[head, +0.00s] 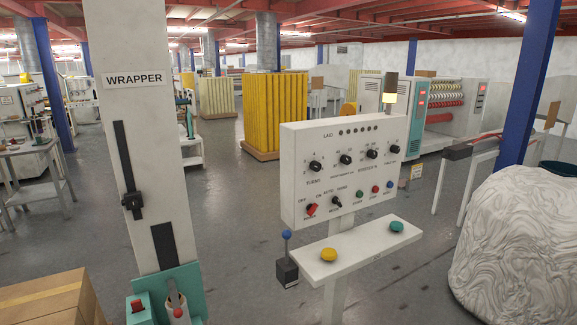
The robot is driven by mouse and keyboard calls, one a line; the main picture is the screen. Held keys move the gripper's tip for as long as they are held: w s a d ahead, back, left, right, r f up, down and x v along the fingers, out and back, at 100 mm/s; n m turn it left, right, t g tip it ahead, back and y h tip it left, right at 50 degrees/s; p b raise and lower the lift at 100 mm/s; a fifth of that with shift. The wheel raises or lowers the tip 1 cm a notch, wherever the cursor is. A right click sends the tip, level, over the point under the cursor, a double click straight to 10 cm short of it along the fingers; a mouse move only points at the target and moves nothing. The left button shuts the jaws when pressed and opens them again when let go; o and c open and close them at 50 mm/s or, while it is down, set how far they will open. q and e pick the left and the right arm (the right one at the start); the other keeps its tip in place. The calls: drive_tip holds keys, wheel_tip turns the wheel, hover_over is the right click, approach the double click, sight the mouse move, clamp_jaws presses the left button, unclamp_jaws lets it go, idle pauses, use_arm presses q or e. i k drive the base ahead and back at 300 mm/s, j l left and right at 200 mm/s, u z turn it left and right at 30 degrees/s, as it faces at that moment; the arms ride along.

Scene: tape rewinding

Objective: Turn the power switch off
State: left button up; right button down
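A white control panel (343,172) stands on a post right of the picture's middle. Its red power switch (311,210) is at the lower left of the panel face. The word OFF shows to its upper left and what looks like ON to its upper right. The red lever looks tilted toward the upper right, but it is small and hard to read exactly. A black mode knob (336,202) is just right of it. Neither of my grippers shows in the head view.
A shelf with a yellow button (328,255) and a green button (396,226) juts out below the panel. A blue-knobbed lever (287,235) stands left of it. The WRAPPER column (150,200) is at left, a wrapped bundle (520,250) at right. Floor between column and panel is clear.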

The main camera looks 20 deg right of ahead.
sight(311, 208)
drive_tip(key=z, duration=1.15)
